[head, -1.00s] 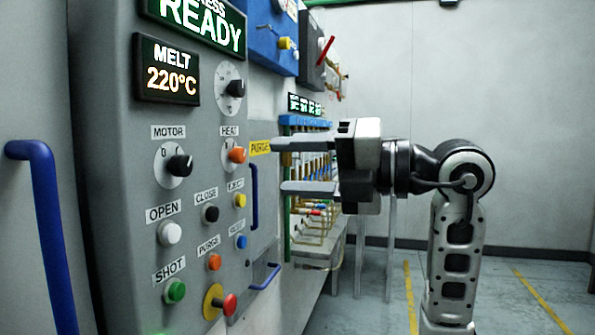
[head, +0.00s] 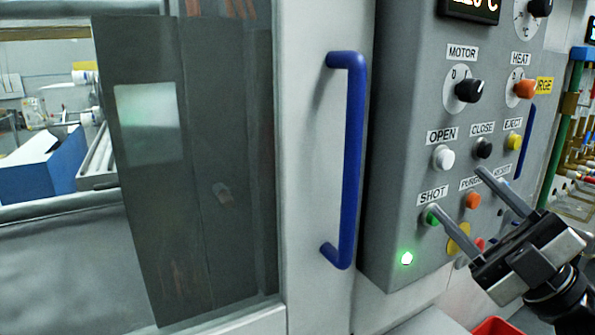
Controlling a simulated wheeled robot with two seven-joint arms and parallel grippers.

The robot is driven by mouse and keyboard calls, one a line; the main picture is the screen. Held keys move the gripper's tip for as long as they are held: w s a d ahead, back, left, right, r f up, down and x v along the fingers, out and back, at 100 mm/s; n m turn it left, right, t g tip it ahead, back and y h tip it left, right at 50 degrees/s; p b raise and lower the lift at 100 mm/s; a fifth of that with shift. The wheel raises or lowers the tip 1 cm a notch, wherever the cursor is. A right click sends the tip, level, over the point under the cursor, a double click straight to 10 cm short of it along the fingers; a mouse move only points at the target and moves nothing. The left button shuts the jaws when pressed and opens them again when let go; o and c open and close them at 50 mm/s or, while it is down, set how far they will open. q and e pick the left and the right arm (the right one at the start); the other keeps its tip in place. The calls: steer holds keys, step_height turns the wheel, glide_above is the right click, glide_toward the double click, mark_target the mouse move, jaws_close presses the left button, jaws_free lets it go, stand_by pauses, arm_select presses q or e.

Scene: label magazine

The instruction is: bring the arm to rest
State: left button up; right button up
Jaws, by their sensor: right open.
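My right gripper (head: 458,192) is at the lower right, in front of the grey control panel (head: 398,190). Its two long fingers are spread apart with nothing between them. One fingertip overlaps the green SHOT button (head: 430,218) in the picture, and the other ends just below the black CLOSE button (head: 483,148). I cannot tell whether either finger touches the panel. My left gripper is not in view.
A machine door with a dark window (head: 200,170) and a blue handle (head: 352,160) fills the left and middle. A lit lamp (head: 407,258) glows low on the panel. A red bin (head: 497,327) shows at the bottom edge. Coloured pipes (head: 577,160) stand at the right.

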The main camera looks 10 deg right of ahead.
step_height(320, 180, down, 14)
steer(key=w+m+t+h, duration=0.3)
steer(key=m+t+h, duration=0.1)
steer(key=m+h, duration=0.9)
steer(key=s+a+f+m+g, duration=0.2)
steer(key=s+a+f+g, duration=0.1)
steer(key=f, duration=0.6)
steer(key=s+a+f+m+g, duration=0.2)
steer(key=s+a+f+g, duration=0.2)
steer(key=f, duration=0.5)
steer(key=s+a+f+m+g+h, duration=0.1)
steer(key=s+a+f+m+g, duration=0.2)
steer(key=s+f, duration=0.3)
step_height(320, 180, down, 3)
steer(key=shift+s+a+g, duration=0.15)
steer(key=shift+a+g, duration=0.35)
steer(key=shift+g, duration=0.2)
